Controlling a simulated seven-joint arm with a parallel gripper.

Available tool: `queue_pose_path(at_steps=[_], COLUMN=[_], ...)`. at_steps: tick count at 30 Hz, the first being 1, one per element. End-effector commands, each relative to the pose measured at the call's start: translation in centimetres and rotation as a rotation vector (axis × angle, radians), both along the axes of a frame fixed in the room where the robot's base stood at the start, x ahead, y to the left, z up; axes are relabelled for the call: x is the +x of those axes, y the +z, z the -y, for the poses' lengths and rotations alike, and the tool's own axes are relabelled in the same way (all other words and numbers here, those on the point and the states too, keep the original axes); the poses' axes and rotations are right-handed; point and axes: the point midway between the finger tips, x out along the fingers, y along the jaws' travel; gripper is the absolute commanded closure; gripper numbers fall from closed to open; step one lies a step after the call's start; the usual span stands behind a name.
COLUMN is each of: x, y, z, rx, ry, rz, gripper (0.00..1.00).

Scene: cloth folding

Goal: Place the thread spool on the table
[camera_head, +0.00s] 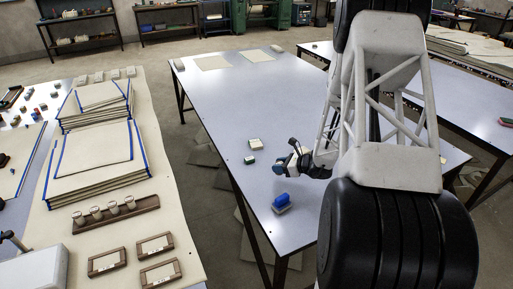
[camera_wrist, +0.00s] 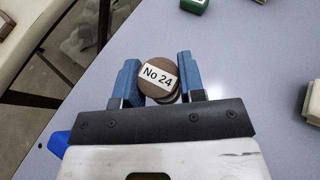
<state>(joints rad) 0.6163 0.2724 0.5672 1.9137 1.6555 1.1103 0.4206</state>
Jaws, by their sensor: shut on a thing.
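The thread spool (camera_wrist: 158,76) has a brown round end with a white label reading "No 24". It sits between the two blue fingers of my gripper (camera_wrist: 157,84) in the wrist view, and the fingers are shut on it. The spool is too small there to make out clearly. I cannot tell whether it touches the tabletop. The tabletop (camera_wrist: 255,55) also shows around the gripper in the wrist view.
A blue object (camera_head: 281,203) lies on the table in front of my gripper. A green block (camera_head: 249,160) and a cream block (camera_head: 255,144) lie to its left. A brown rack (camera_head: 117,216) with several spools stands on the left table. The middle table's far half is mostly clear.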

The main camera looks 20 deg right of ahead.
Motion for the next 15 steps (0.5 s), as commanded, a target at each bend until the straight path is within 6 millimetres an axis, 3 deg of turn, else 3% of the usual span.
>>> queue_pose_path(at_steps=[8,15], x=[0.2,2.0], y=[0.0,0.2], z=[-0.1,-1.2], rx=[-0.001,-0.001], ry=[-0.002,-0.022], rz=[0.000,0.001], gripper=[0.86,0.86])
